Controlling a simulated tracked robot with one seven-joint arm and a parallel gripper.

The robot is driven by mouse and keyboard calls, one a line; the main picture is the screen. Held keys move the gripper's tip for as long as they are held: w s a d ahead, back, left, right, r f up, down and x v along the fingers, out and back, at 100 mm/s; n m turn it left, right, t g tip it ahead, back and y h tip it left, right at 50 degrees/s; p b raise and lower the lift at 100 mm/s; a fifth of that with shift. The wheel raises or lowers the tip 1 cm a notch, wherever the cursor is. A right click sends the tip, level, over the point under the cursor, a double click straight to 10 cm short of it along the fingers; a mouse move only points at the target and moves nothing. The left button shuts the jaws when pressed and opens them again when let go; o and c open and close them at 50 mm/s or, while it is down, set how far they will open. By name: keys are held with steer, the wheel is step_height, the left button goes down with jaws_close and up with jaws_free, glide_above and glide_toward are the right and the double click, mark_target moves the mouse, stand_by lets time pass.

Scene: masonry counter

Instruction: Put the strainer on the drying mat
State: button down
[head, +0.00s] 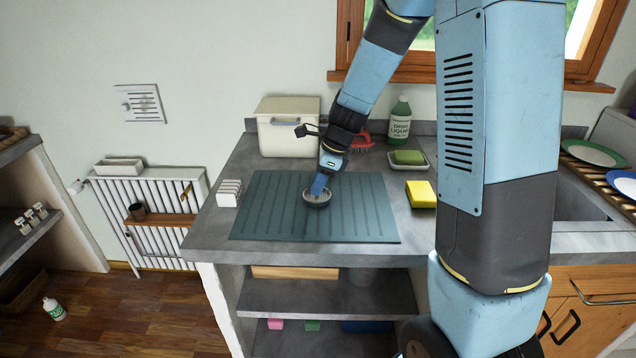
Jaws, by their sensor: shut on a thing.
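The drying mat (270,210) is a dark teal ribbed sheet lying flat on the grey counter. The strainer (318,201) is a small round bowl with a pale rim, over the middle of the mat. My gripper (318,187) points down at the strainer and is shut on it. The fingertips and part of the strainer's far side are hidden by the gripper. I cannot tell whether the strainer's underside touches the mat.
A cream bin (288,130), a red brush (361,140), a green soap bottle (399,122) and a green sponge on a dish (408,157) stand behind the mat. A yellow sponge (421,194) lies right of it, a white rack (229,193) left. The mat around the strainer is clear.

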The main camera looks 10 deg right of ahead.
steer(key=c, duration=1)
jaws_free()
steer(key=shift+c, duration=0.2)
steer(key=w+v, duration=0.1)
steer(key=v, duration=1.1)
steer(key=s+d+r+n+t+h, duration=0.1)
steer(key=s+d+r+n, duration=0.1)
steer(key=s+n, duration=0.4)
steer(key=s+d+r+n+t+h, duration=0.1)
steer(key=s+d+r+n+t, duration=0.1)
steer(key=s+n, duration=0.5)
steer(key=s+d+r+n+t+h, duration=0.1)
steer(key=s+r+n, duration=0.5)
steer(key=s, duration=0.6)
steer(key=shift+s+d+n+t+h, duration=0.2)
steer(key=shift+d+n+t+h, duration=0.3)
steer(key=shift+d, duration=0.85)
